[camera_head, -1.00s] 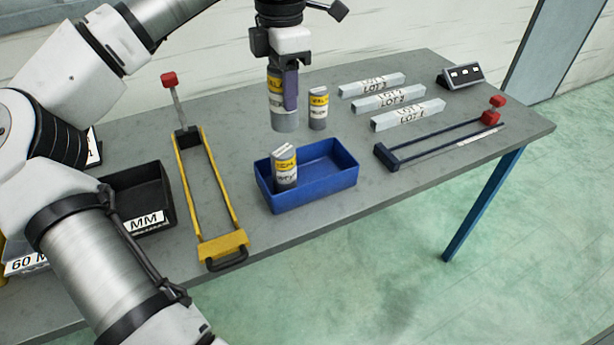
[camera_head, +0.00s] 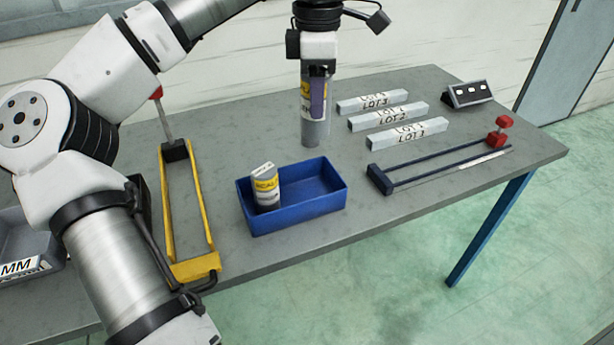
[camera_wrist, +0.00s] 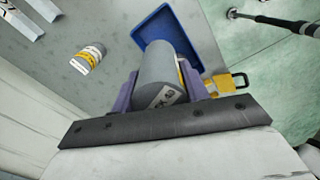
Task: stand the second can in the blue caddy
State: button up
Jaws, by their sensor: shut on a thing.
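My gripper (camera_head: 316,98) is shut on a grey can with a yellow and white label (camera_head: 315,130), held upright in the air. In the head view it appears just behind the right half of the blue caddy (camera_head: 310,207). Another such can (camera_head: 266,188) stands in the caddy's left part; the right part is empty. In the wrist view the held can (camera_wrist: 158,65) sits between the purple fingers and covers part of the caddy (camera_wrist: 165,22). A third can (camera_wrist: 89,58) is on the table in the wrist view; in the head view the held can hides it.
Several pale LOT bars (camera_head: 388,117) lie at the back right, near a small switch box (camera_head: 467,93). A dark blue frame with a red knob (camera_head: 440,167) lies right of the caddy. A yellow frame (camera_head: 168,215) lies left. A grey bin (camera_head: 35,250) is at far left.

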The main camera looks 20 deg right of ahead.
notch_tip(320, 180, down, 16)
jog(key=shift+f+p, duration=0.15)
jog(key=shift+p, duration=0.3)
jog(key=o, duration=1.2)
jog(key=shift+c, duration=0.2)
notch_tip(320, 180, up, 12)
jog(key=shift+r+b, duration=0.2)
jog(key=shift+b, duration=0.15)
